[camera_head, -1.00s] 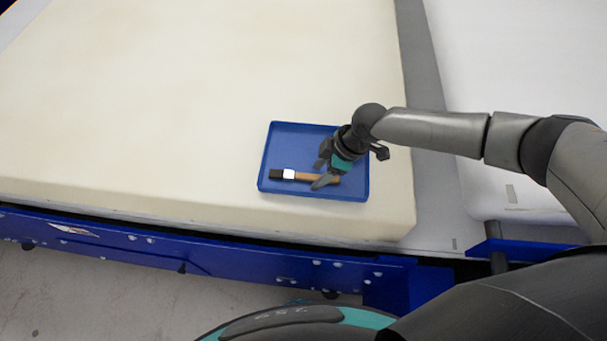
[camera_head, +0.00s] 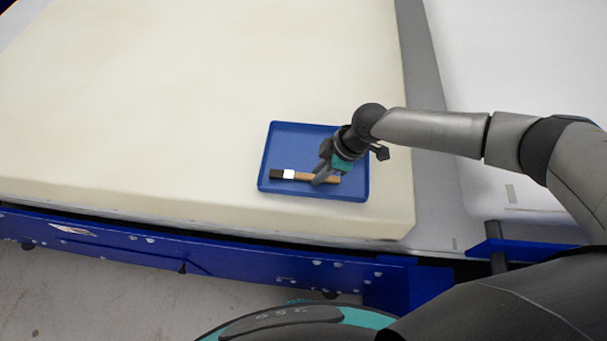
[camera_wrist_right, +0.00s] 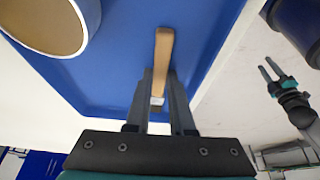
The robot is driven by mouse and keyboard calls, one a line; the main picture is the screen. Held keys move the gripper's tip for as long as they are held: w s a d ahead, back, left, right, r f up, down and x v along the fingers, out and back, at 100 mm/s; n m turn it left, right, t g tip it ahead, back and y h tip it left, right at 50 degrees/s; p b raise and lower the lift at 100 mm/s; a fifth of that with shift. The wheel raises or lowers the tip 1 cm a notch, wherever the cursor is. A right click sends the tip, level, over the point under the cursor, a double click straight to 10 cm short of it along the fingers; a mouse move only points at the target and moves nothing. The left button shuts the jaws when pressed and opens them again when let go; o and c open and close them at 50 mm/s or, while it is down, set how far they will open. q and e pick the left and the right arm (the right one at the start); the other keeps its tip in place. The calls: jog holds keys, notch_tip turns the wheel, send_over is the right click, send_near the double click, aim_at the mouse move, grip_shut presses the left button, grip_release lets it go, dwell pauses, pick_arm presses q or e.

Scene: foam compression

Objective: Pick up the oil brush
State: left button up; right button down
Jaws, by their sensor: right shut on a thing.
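The oil brush lies in a blue tray, with its wooden handle (camera_head: 302,177) to the right and its dark bristles and pale ferrule to the left. My right gripper (camera_head: 319,178) is shut on the handle from above.
The blue tray (camera_head: 310,134) sits on a large cream foam block (camera_head: 200,80) near its front right corner. A round white container with tan contents (camera_wrist_right: 45,20) stands at the upper left of the wrist view. A blue rail (camera_head: 200,248) runs along the front.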

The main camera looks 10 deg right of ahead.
jog(key=shift+r, duration=0.15)
pick_arm(q)
jog(key=shift+r, duration=0.25)
pick_arm(e)
notch_tip(320, 180, up, 20)
dwell(0.3)
dwell(2.1)
